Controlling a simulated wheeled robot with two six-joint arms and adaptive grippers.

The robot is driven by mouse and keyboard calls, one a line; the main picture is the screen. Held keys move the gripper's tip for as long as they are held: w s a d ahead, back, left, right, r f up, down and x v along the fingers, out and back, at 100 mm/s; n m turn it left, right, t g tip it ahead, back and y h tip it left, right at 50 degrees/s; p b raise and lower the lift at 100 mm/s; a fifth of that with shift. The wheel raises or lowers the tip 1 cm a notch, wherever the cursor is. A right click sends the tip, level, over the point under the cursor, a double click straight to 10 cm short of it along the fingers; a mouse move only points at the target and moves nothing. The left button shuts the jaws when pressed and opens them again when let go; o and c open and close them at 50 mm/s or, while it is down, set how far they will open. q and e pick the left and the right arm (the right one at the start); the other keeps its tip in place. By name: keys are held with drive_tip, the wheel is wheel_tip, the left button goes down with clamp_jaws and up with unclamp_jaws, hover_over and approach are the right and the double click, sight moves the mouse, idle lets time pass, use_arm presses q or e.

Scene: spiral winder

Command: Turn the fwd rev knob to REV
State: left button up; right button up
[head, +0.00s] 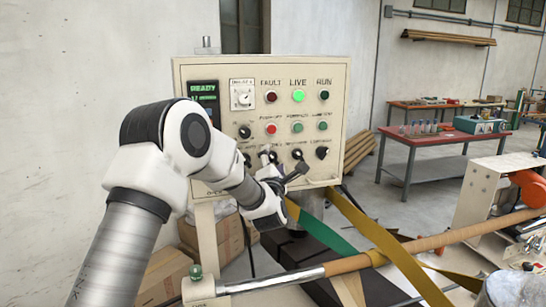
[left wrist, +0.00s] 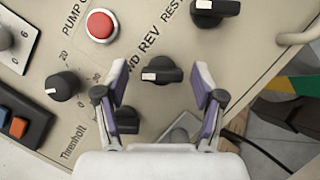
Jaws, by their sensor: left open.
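The fwd rev knob (left wrist: 162,72) is a black knob with a white mark at its left end in the left wrist view. A label ending in "REV" is printed up and left of it, partly hidden by a finger. My left gripper (left wrist: 158,92) is open, with one finger on each side of this knob and a visible gap to both. I cannot tell how far the fingertips stand from the panel. In the head view my left gripper (head: 282,170) is at the lower part of the control panel (head: 222,75), covering some lower knobs. My right gripper is not in view.
Another black knob (left wrist: 208,10) lies beyond the right finger, and a dial knob (left wrist: 62,86) lies left. A red button (left wrist: 100,25) is up left. A metal handle (left wrist: 298,30) sticks out at right. A red workbench (head: 440,140) stands behind.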

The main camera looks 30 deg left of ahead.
use_arm(q)
drive_tip(key=shift+d, duration=0.15)
drive_tip(key=c, duration=1.1)
drive_tip(key=shift+f, duration=0.1)
drive_tip(key=shift+c, duration=0.2)
